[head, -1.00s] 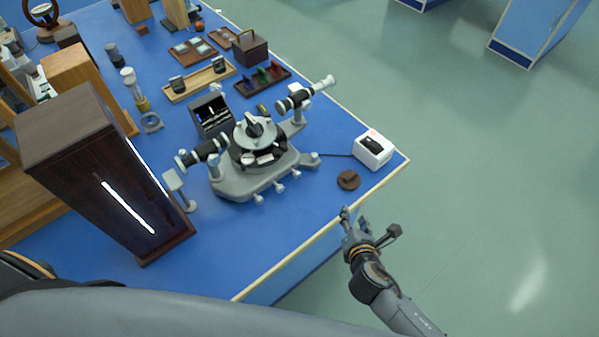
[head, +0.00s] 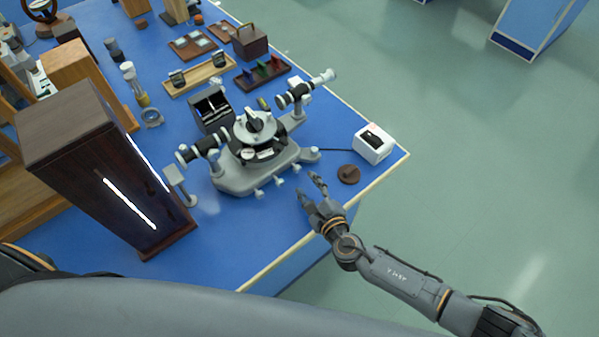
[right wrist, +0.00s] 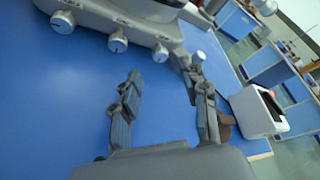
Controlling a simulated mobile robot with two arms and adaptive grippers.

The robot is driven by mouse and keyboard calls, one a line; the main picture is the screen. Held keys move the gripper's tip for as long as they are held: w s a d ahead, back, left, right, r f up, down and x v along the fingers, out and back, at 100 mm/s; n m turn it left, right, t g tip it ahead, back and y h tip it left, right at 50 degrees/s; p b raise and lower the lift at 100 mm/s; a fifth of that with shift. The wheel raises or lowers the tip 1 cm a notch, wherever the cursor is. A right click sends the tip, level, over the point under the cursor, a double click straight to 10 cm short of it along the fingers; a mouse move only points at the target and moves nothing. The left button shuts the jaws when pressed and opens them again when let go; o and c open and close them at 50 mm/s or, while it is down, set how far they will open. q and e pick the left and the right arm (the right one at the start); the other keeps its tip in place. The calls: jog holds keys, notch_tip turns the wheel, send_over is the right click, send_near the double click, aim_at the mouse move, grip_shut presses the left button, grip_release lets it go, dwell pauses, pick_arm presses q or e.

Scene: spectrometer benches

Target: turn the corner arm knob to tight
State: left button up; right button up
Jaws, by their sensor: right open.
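A grey spectrometer (head: 235,178) stands on the blue bench, with several small pale knobs along its front edge. The corner arm knob (head: 314,154) is at the end of a short arm on the base's right corner. In the right wrist view this knob (right wrist: 198,57) shows just beyond the right-hand finger. My right gripper (head: 308,184) is open and empty, over the bench in front of that corner. In the right wrist view the open fingers (right wrist: 163,80) have bare blue bench between them. My left gripper is not in view.
A brown round disc (head: 348,174) lies right of my gripper. A white box (head: 373,145) with a cable stands near the bench's right corner. A tall dark wooden lamp housing (head: 95,165) stands at left. The bench front between housing and gripper is clear.

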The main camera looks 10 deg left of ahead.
aim_at(298, 171)
jog(key=b+x, duration=0.1)
jog(key=x, duration=0.5)
jog(key=shift+w+a, duration=0.15)
jog(key=shift+w, duration=0.05)
grip_shut()
